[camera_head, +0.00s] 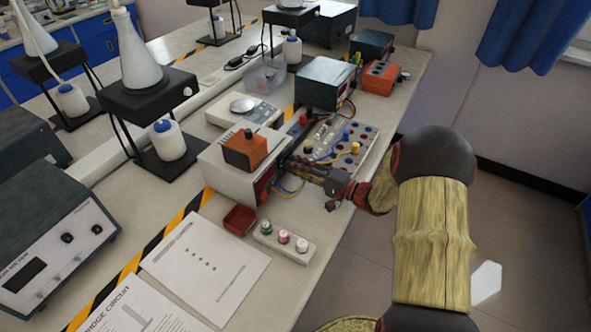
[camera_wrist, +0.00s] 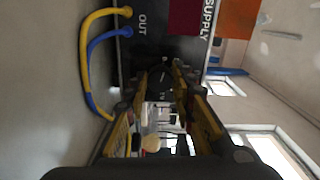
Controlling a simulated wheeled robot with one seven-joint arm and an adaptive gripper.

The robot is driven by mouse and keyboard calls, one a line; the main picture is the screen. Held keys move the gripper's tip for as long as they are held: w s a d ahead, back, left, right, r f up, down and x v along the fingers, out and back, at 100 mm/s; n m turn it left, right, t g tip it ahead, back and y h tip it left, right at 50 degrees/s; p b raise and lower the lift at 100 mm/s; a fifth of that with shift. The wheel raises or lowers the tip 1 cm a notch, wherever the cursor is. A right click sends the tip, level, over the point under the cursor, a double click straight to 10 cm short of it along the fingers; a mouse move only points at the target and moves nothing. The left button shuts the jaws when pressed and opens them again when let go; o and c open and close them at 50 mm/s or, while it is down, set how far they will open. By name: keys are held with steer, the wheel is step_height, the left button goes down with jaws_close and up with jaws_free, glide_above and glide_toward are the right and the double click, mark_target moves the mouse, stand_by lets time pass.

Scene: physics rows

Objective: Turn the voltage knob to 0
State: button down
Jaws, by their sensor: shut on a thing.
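The power supply (camera_head: 228,168) is a pale box with a dark front and a red display, on the bench left of my gripper. In the wrist view its dark front panel (camera_wrist: 150,45) shows the words OUT and SUPPLY. My gripper (camera_head: 298,168) reaches the front from the right. In the wrist view my gripper (camera_wrist: 163,68) has its fingers closed together against the panel, around what seems to be the voltage knob.
Blue and yellow leads (camera_wrist: 92,50) plug in beside OUT, close to my fingers. An orange box (camera_head: 246,152) sits on the supply. A terminal board (camera_head: 368,142) lies just behind my gripper. A white strip with three coloured knobs (camera_head: 284,241) and a red tray (camera_head: 240,220) lie in front.

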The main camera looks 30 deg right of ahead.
steer(key=shift+f+n, duration=0.15)
steer(key=shift+n, duration=0.55)
steer(key=c, duration=1.5)
jaws_free()
steer(key=v, duration=1.2)
